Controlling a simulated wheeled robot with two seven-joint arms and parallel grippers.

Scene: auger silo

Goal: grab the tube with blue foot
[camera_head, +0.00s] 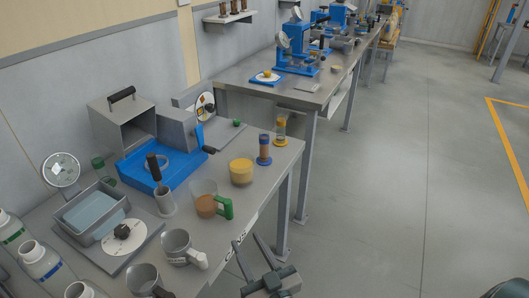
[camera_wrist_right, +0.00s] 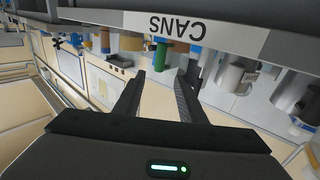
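The tube with the blue foot (camera_head: 264,150) stands upright near the right end of the near bench in the head view. It has a brown body and a dark blue base. A second tube (camera_head: 281,131) with yellow in it stands just behind it. My right gripper (camera_head: 247,240) is open and empty, in front of the bench edge and below the tube, clearly apart from it. In the right wrist view the right gripper (camera_wrist_right: 162,76) also shows spread fingers with nothing between them. That view is upside down, and the tube is too small to make out surely. My left gripper is not in view.
A yellow jar (camera_head: 241,171) and a beaker with a green handle (camera_head: 206,200) stand left of the tube. A blue-based machine (camera_head: 160,170) is behind them. The bench edge bears a CANS label (camera_head: 236,246). Open floor (camera_head: 390,210) lies to the right.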

